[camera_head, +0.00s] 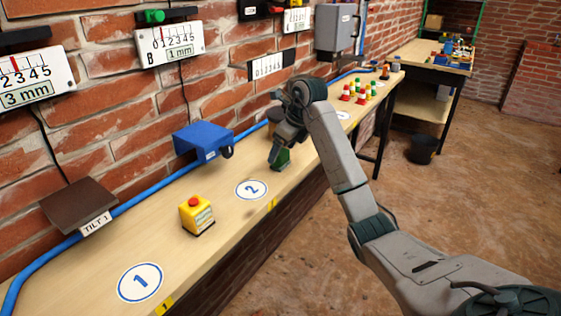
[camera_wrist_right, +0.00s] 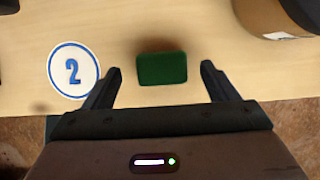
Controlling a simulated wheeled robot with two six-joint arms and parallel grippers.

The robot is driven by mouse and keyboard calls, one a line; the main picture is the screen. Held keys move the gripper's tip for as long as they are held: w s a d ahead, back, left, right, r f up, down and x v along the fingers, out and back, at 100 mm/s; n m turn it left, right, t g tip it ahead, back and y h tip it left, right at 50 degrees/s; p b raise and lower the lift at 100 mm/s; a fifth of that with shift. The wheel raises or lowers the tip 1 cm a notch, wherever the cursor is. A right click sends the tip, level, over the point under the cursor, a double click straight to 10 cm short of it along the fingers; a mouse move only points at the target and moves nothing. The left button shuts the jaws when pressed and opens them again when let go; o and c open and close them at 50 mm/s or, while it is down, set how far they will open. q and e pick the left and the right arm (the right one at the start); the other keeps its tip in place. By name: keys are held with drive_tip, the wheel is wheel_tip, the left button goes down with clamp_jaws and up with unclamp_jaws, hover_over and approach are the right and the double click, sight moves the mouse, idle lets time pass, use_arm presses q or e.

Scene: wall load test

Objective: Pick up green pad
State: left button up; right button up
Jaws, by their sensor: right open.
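The green pad (camera_wrist_right: 162,68) lies on the wooden bench, to the right of the round "2" marker in the right wrist view. It also shows in the head view (camera_head: 281,160), partly hidden behind my right gripper (camera_head: 279,150). In the right wrist view my right gripper (camera_wrist_right: 160,80) is open, with one finger on each side of the pad and a gap at both sides. The fingers are not touching the pad. My left gripper is not in view.
A yellow box with a red button (camera_head: 196,215) stands nearer on the bench (camera_head: 105,255). A blue wall box (camera_head: 203,141) juts from the brick wall. A brown round container (camera_wrist_right: 268,15) stands close by the pad. Small red and green cones (camera_head: 361,96) stand farther along.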

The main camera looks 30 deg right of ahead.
sight(282, 152)
drive_tip(key=x, duration=0.3)
drive_tip(key=shift+d+f, duration=0.1)
drive_tip(key=shift+f, duration=0.05)
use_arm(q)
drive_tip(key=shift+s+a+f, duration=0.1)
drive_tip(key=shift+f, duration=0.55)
use_arm(e)
drive_tip(key=shift+c, duration=0.4)
drive_tip(key=c, duration=1)
